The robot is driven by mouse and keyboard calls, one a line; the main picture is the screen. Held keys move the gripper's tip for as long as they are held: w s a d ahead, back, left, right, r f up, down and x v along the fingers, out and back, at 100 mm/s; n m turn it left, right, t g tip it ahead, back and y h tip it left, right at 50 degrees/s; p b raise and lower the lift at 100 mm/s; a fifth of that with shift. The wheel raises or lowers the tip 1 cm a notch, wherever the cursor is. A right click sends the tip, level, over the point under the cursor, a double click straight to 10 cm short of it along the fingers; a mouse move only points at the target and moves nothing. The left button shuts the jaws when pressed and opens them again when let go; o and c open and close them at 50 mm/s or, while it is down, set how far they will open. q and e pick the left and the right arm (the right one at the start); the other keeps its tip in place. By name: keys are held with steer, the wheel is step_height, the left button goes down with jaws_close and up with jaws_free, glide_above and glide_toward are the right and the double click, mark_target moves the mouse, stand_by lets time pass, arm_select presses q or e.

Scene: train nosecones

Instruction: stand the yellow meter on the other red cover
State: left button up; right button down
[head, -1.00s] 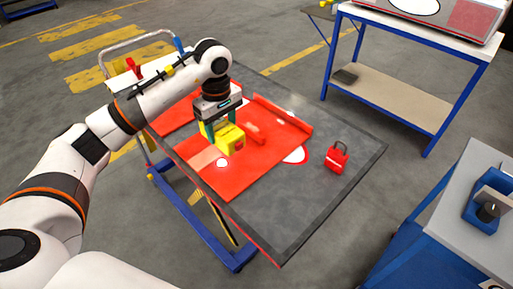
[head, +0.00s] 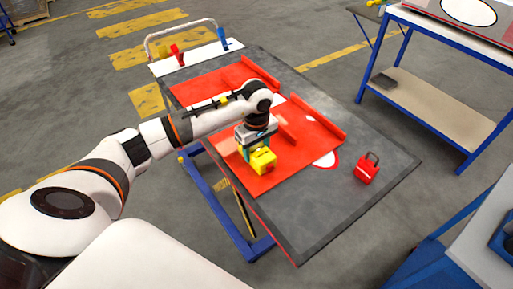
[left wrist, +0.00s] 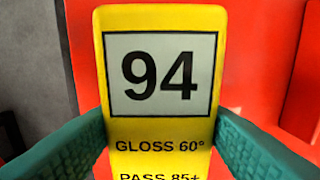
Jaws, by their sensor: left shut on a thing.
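The yellow meter (head: 263,162) is held in my left gripper (head: 257,148), over the near red cover (head: 262,185) on the dark tabletop. I cannot tell whether its base touches the cover. In the left wrist view the meter (left wrist: 160,130) stands between the green finger pads, and its face shows 94 and "GLOSS 60°". The other red cover (head: 208,88) lies farther back on the same table, partly hidden by my left arm. My right gripper is out of view.
A red lockout padlock (head: 367,169) stands on the table (head: 335,200) right of the near cover. The covers have raised red ridges. Red and blue clips (head: 176,54) stand at the table's far end. A blue-framed shelf table (head: 440,107) stands at right.

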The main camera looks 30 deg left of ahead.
mark_target(257, 147)
arm_select(q)
steer(key=o, duration=0.9)
steer(key=shift+f, duration=0.15)
steer(key=o, duration=0.5)
steer(key=shift+c, duration=0.2)
steer(key=shift+r+p, duration=0.3)
steer(key=shift+r, duration=0.05)
step_height(257, 147, up, 12)
steer(key=b, duration=0.4)
steer(key=shift+b, duration=0.3)
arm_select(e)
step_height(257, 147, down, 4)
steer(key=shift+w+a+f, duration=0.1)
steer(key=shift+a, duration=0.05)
